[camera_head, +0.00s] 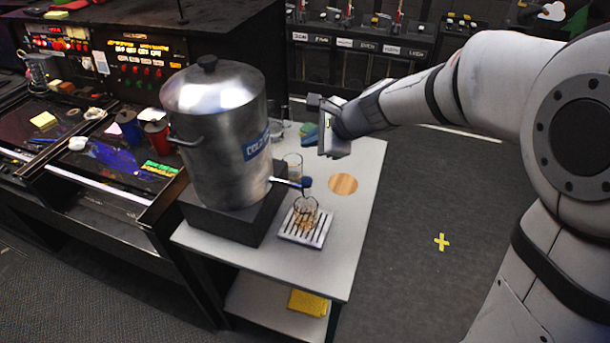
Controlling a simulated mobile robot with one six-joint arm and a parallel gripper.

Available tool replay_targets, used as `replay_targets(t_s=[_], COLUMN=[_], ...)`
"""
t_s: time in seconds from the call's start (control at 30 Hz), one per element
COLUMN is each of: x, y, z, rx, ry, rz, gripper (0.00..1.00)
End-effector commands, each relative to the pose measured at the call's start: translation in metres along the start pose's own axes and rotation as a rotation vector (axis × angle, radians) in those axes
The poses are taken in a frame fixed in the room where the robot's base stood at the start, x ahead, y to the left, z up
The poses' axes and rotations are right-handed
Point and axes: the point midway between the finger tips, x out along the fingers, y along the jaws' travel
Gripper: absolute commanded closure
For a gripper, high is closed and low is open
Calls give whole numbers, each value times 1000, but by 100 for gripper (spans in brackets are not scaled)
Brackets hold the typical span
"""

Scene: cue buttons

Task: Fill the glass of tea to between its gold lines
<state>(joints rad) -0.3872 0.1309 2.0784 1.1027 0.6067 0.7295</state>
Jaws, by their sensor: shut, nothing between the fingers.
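A glass (305,213) with gold lines stands upright on a slotted drip tray (317,240), below the tap. It looks to hold some amber liquid low down, but the level against the lines is too small to tell. A large silver urn (215,120) with a lid and a blue "COLD" label stands on a dark block (232,226). Its tap (304,183) with a dark knob sticks out over the glass. My gripper (322,127) is shut and empty, above the table's back right part, behind and above the tap and apart from it.
Another clear glass (292,166) stands behind the tap. A round wooden coaster (343,184) lies on the white table (275,262), right of the tap. A green-blue item (309,133) lies near my gripper. A cluttered control desk (100,150) stands left. The floor at right is open.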

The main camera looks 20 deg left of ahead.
Motion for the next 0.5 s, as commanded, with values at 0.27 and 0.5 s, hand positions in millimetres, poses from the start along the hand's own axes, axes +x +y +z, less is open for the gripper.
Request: replay_targets(t_s=[0.27, 0.5], x=[8, 29], y=[6, 22], z=[-7, -23], rx=[-1, -1], ry=[1, 2], rz=[0, 0], gripper=[100, 100])
